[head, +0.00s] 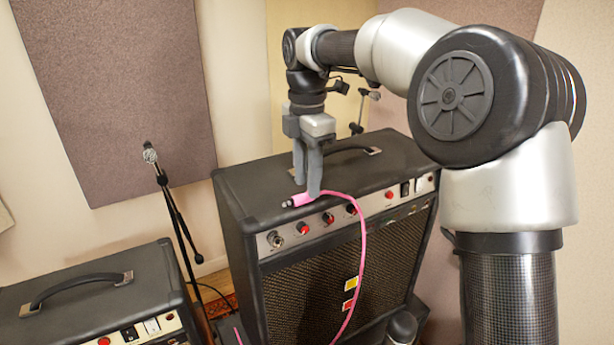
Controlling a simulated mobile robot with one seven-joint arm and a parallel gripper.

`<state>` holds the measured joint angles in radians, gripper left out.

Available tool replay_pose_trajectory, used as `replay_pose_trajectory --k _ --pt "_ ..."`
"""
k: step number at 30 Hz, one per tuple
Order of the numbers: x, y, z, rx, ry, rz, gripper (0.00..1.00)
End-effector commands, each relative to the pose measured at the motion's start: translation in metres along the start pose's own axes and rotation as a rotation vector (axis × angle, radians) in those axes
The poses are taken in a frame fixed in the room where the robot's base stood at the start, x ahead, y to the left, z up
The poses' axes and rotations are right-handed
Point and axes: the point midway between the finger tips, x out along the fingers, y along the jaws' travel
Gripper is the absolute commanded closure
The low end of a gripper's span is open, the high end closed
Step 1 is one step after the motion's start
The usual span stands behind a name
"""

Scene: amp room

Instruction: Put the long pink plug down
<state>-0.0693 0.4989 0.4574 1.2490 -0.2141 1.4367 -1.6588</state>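The long pink plug (301,199) is at the fingertips of my gripper (307,187), over the front left part of the black amp's top (255,186). Its dark metal tip points left. The fingers point down, one on each side of the plug, and appear shut on it. The near finger hides part of the plug. Its pink cable (362,255) bends right and hangs down the amp's front. I cannot tell whether the plug touches the amp's top.
The amp has a front panel of knobs (328,217) and a top handle (345,149) behind my gripper. A second amp (85,285) stands at the lower left. A microphone on a stand (165,185) rises between them. Another stand is behind the amp.

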Motion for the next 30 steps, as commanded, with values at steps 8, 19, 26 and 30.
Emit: replay_pose_trajectory --k 8,19,26,30 --pt "-0.011 0.001 0.000 0.000 0.000 0.002 0.65" --pt "-0.087 0.002 0.000 -0.001 0.000 0.005 0.65" --pt "-0.116 0.001 0.000 -0.001 0.000 0.002 0.65" --pt "-0.122 0.000 0.000 0.000 0.000 0.000 0.65"
